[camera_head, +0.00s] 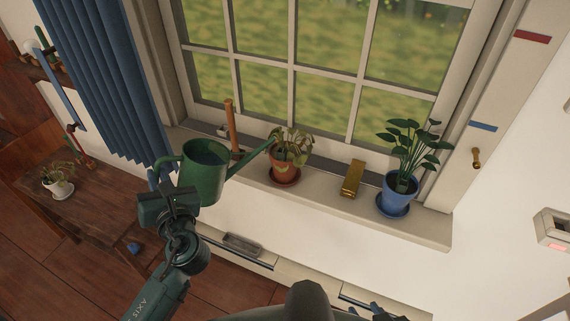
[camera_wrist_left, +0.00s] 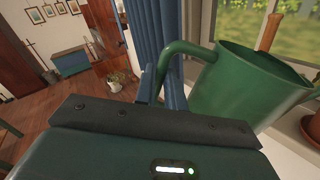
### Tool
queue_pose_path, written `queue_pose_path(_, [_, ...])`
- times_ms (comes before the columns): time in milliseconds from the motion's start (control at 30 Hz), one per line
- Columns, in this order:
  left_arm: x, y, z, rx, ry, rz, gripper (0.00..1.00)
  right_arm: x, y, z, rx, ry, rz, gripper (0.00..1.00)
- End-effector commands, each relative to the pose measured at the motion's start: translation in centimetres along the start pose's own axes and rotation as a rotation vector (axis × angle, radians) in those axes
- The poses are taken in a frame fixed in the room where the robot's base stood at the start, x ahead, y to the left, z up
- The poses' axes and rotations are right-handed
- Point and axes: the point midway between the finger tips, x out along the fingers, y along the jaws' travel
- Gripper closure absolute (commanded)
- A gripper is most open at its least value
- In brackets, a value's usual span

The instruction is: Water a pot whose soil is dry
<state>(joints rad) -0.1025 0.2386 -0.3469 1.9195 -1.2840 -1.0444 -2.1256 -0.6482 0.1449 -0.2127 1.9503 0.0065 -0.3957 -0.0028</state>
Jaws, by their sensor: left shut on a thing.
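My left gripper (camera_head: 170,200) is shut on the handle of a green watering can (camera_head: 203,180), held up in front of the window sill. The can also fills the right of the left wrist view (camera_wrist_left: 240,88). Its spout reaches right, its tip beside the drooping plant in a terracotta pot (camera_head: 285,171). No water stream shows. A blue pot (camera_head: 402,186) with upright green leaves stands further right. A white pot (camera_head: 61,188) with a drooping, brownish plant stands at the left; a potted plant (camera_wrist_left: 118,80) shows in the left wrist view. Soil wetness is unclear.
The sill (camera_head: 320,196) runs under the window. A wooden stick (camera_head: 231,128) stands behind the can. A blue curtain (camera_head: 105,85) hangs left, above a wooden table (camera_head: 95,205).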

Motion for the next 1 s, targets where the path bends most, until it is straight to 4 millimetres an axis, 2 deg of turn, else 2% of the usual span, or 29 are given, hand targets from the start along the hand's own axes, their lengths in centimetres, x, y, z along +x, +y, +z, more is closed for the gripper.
queue_pose_path(33, [0.1, 0.1, 0.5, -0.006, -0.007, 0.003, 1.00, 0.0, 0.0, 0.0, 0.000, 0.000, 0.000, 0.64])
queue_pose_path(467, [0.1, 0.2, 0.6, -0.001, -0.007, 0.003, 1.00, 0.0, 0.0, 0.0, 0.000, -0.001, 0.000, 0.64])
queue_pose_path(1000, [0.1, 0.4, 1.8, 0.039, -0.007, 0.003, 1.00, 0.0, 0.0, 0.0, 0.000, -0.001, 0.000, 0.64])
